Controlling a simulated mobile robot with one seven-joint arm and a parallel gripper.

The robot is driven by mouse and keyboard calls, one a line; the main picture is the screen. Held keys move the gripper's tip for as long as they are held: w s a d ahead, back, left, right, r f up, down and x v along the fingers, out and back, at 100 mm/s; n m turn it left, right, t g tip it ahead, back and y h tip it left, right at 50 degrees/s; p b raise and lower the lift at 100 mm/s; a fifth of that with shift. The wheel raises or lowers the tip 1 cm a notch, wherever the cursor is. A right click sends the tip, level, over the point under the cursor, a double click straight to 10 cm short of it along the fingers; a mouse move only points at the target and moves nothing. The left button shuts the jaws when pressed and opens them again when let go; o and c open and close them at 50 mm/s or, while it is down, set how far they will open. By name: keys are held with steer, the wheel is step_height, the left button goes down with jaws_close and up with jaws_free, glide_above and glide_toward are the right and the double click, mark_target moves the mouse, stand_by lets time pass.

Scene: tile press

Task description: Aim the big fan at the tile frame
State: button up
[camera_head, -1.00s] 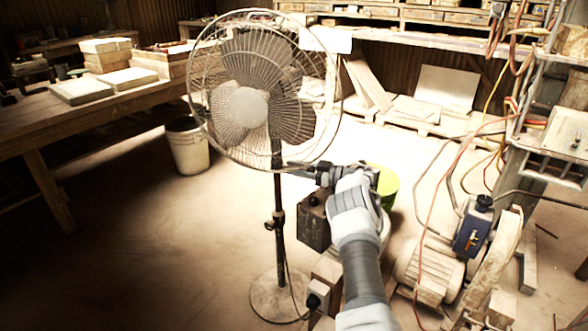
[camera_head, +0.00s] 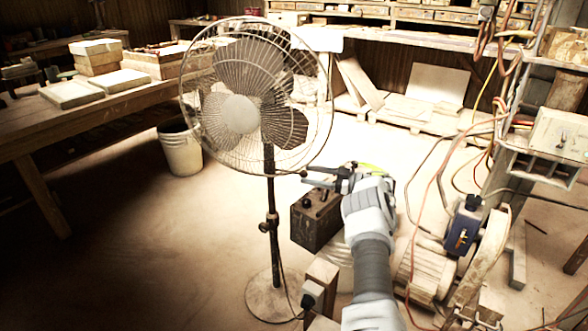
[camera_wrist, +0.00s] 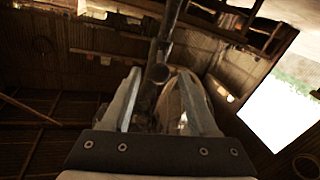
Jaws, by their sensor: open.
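The big fan (camera_head: 240,114) stands on a pole with a round base, left of centre in the head view. Its cage faces toward the camera and a little left. My gripper (camera_head: 307,178) is just right of the cage's lower edge, open and with nothing held. In the wrist view, my two fingers (camera_wrist: 160,90) are spread apart, and a dark bar with a round end (camera_wrist: 158,73) shows between and beyond them. I cannot tell whether they touch it. I cannot pick out the tile frame for sure.
A dark box (camera_head: 317,222) stands below my gripper. A motor (camera_head: 425,268) and hanging hoses are at the right. A bucket (camera_head: 181,150) stands behind the fan, and a workbench (camera_head: 75,118) with tile stacks is at the left. The floor at front left is clear.

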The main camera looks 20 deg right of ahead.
steer(key=p+v, duration=0.1)
steer(key=v, duration=0.7)
steer(key=shift+s+d, duration=0.25)
